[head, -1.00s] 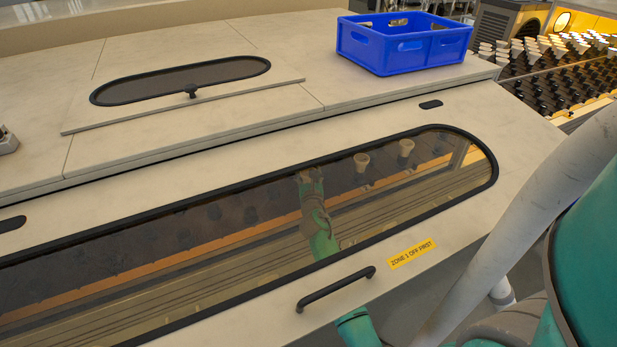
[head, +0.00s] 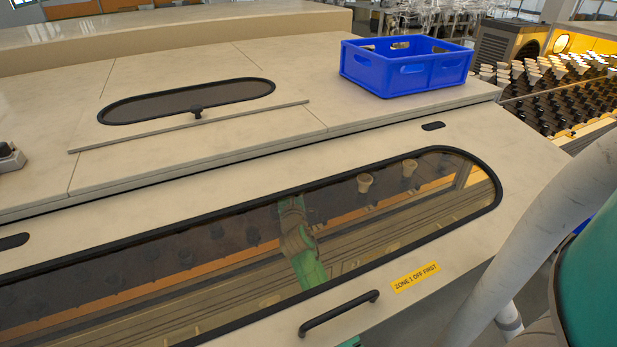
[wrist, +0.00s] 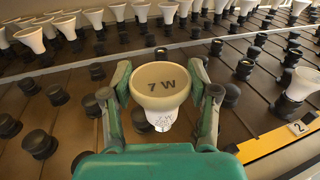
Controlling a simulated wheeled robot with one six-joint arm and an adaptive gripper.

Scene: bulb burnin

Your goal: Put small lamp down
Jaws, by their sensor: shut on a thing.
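The small lamp (wrist: 160,80) is a white bulb with a wide round face marked "7 W". In the wrist view it sits between the two fingers of my gripper (wrist: 163,95), which is shut on it. I cannot tell whether the lamp touches a socket. In the head view my gripper (head: 291,205) shows dimly through the cabinet's long tinted window (head: 400,225); the lamp is not clear there.
White lamps (wrist: 95,17) stand in a back row, with another (wrist: 297,85) at right beside a "2" tag (wrist: 298,128). Several empty sockets (wrist: 40,143) lie left. A blue crate (head: 405,80) sits on the cabinet top, and a black handle (head: 340,313) is on the lid.

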